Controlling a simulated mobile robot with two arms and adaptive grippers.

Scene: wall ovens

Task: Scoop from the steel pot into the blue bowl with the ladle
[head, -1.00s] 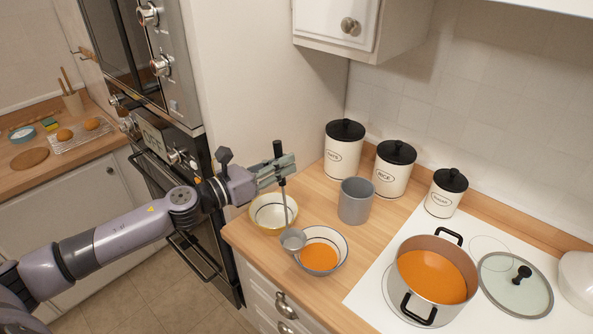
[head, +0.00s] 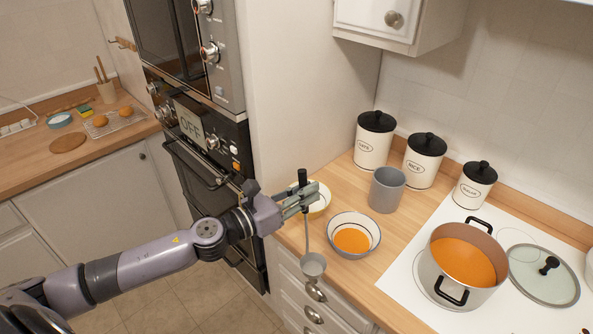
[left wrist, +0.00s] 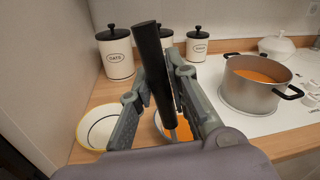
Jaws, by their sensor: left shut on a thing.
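My left gripper (head: 302,199) is shut on the black handle of the ladle (head: 312,265), which hangs upright. Its grey cup is in front of the counter edge by the drawers, and no orange shows in it. The bowl with the dark blue rim (head: 373,236) stands on the counter to the right of the ladle, with orange soup in it. The steel pot (head: 437,283) stands on the white hob with more orange soup, its two black handles showing. In the left wrist view the ladle's black handle (left wrist: 155,75) stands between the fingers. My right gripper is out of view.
A yellow-rimmed bowl (head: 321,198) is partly hidden behind my left gripper. A grey cup (head: 387,190) and lidded canisters (head: 424,163) stand behind. The glass pot lid (head: 545,275) lies right of the pot. An oven column (head: 205,150) rises on the left.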

